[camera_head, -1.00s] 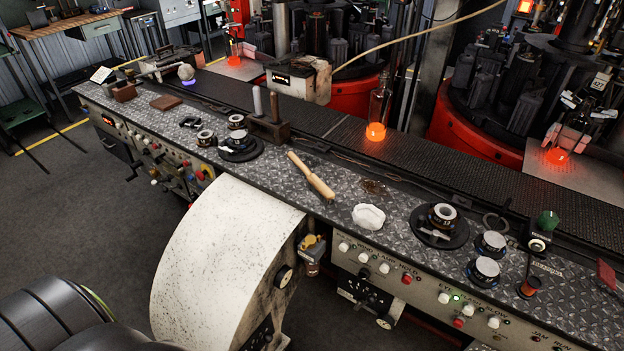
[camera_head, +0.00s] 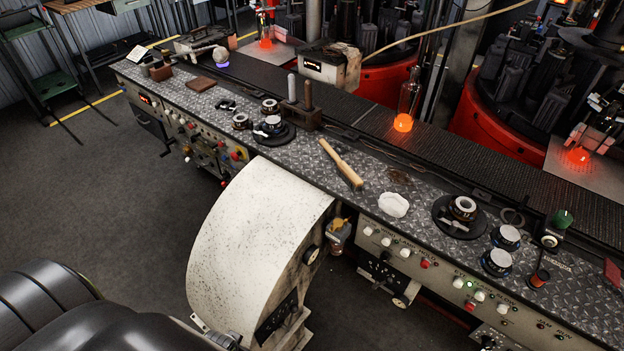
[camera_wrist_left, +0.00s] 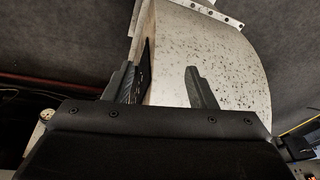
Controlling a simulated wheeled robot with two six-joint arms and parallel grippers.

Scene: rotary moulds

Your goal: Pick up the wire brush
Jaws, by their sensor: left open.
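The wire brush (camera_head: 341,163), with a pale wooden handle, lies flat on the diamond-plate bench top (camera_head: 315,178) near the middle of the head view. The brush does not show in that view. My left gripper's jaws are outside the head view. My right gripper is in no view.
A white crumpled cloth (camera_head: 394,205) lies right of the brush, and a dark block with two upright handles (camera_head: 302,115) stands left of it. A glowing bottle (camera_head: 406,105) is behind. The curved housing (camera_head: 250,230) bulges out below the bench.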

